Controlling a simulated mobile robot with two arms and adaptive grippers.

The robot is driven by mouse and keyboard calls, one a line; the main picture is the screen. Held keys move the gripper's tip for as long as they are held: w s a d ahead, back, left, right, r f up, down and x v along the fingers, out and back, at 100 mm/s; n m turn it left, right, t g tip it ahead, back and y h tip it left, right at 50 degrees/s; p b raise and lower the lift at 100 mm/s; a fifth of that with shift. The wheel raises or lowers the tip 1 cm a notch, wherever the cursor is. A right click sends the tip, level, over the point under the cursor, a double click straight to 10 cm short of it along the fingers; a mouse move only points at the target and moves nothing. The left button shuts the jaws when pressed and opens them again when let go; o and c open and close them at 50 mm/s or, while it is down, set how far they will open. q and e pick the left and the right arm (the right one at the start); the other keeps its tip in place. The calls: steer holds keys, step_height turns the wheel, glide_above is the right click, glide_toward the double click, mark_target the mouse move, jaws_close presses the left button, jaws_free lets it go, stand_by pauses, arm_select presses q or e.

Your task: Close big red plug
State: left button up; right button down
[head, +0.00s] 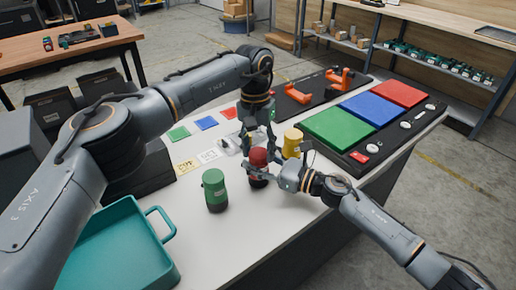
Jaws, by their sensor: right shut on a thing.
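The big red plug (259,157) has a rounded red top over a dark body and stands upright on the white table. My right gripper (262,176) comes in from the right and is shut on its dark lower part. My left gripper (260,146) points down from above, its fingers apart around the red top. Whether those fingers touch it cannot be told. A green plug (214,190) with a dark base stands to the left, and a yellow one (292,143) stands behind to the right.
A teal tray (115,250) lies at the front left. A black board with green (338,128), blue (374,108) and red (400,93) panels fills the right side. Orange clamps (298,94) sit at the back. The table's front centre is clear.

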arm_select(q)
steer(key=o, duration=0.4)
steer(key=shift+c, duration=0.2)
steer(key=shift+r, duration=2.3)
steer(key=shift+c, duration=0.4)
